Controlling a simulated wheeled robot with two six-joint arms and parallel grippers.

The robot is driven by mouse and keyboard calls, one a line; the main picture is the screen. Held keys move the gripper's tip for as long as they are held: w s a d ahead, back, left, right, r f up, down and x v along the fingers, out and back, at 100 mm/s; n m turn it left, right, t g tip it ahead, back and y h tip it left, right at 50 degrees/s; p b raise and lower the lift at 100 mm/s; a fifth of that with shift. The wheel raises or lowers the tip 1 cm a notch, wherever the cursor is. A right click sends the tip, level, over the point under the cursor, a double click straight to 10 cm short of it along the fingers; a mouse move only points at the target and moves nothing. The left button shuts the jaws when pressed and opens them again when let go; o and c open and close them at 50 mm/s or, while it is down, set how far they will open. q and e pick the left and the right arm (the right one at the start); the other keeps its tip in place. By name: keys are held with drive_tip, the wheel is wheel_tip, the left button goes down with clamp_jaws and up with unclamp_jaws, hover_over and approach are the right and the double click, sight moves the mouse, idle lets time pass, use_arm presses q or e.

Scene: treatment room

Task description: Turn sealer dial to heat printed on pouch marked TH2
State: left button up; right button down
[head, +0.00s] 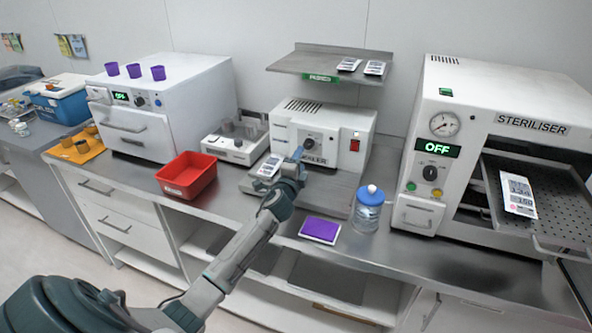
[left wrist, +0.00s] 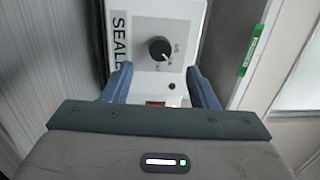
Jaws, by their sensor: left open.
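The white sealer (head: 358,122) stands under a wall shelf, its dial partly behind my left gripper (head: 297,156). In the left wrist view the black dial (left wrist: 159,48) sits on a pale panel beside the letters SEAL. My left gripper (left wrist: 158,70) is open there, its blue fingers apart, one on each side of the dial's line; I cannot tell whether they touch it. A printed pouch (head: 269,165) lies in front of the sealer. Another pouch (head: 519,194) lies on the steriliser tray, with a large number like 150. I cannot read TH2 on any pouch. My right gripper is not in view.
The shelf (head: 315,62) above the sealer holds two small pouches. A red bin (head: 187,175), purple pad (head: 320,230) and blue-lidded jar (head: 367,209) stand on the counter. The steriliser (head: 485,98) at right has its tray (head: 560,200) pulled out.

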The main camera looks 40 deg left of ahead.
use_arm(q)
drive_tip(key=shift+b+v, duration=0.3)
drive_tip(key=shift+v, duration=1.55)
drive_tip(key=shift+f, duration=0.1)
